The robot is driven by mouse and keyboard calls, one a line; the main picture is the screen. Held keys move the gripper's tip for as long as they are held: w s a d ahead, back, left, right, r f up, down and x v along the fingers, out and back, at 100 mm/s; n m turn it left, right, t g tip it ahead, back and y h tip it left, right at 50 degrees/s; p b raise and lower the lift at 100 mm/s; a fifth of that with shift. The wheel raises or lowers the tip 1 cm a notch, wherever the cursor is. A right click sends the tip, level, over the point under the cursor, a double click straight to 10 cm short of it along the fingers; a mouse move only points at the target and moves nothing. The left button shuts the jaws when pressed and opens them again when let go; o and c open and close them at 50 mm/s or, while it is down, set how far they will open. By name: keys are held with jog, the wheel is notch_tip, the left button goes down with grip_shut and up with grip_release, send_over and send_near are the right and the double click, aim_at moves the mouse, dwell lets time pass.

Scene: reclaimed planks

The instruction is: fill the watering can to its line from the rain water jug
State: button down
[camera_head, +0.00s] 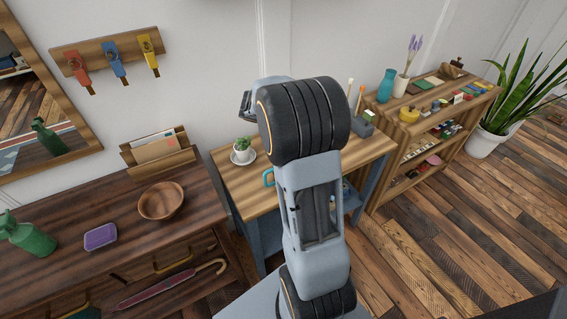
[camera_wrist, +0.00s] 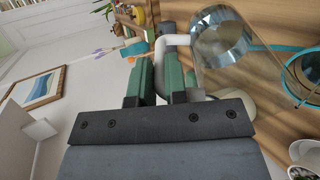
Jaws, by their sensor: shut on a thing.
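My gripper (camera_wrist: 162,80) has its green fingers shut on the white handle (camera_wrist: 170,45) of a clear jug (camera_wrist: 222,38). The jug shows at the upper middle of the wrist view, beyond and right of the fingers. Its water level cannot be made out. A teal-rimmed vessel, apparently the watering can (camera_wrist: 287,75), stands to the right of the jug in the wrist view, partly cut off by the frame. In the head view only a teal handle (camera_head: 268,177) shows beside my arm, which hides the jug, gripper and most of the can. The fill line is not visible.
A small potted plant (camera_head: 242,150) stands on the wooden table (camera_head: 245,198) left of my arm. A grey box (camera_head: 362,127) is at the table's back right. The left dresser holds a bowl (camera_head: 161,201), a purple box (camera_head: 100,237) and a green spray bottle (camera_head: 28,236).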

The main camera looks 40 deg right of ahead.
jog(key=shift+w+a+f+h+b, duration=0.15)
jog(key=shift+a+f+h+b, duration=0.25)
jog(key=shift+b, duration=0.45)
dwell(2.0)
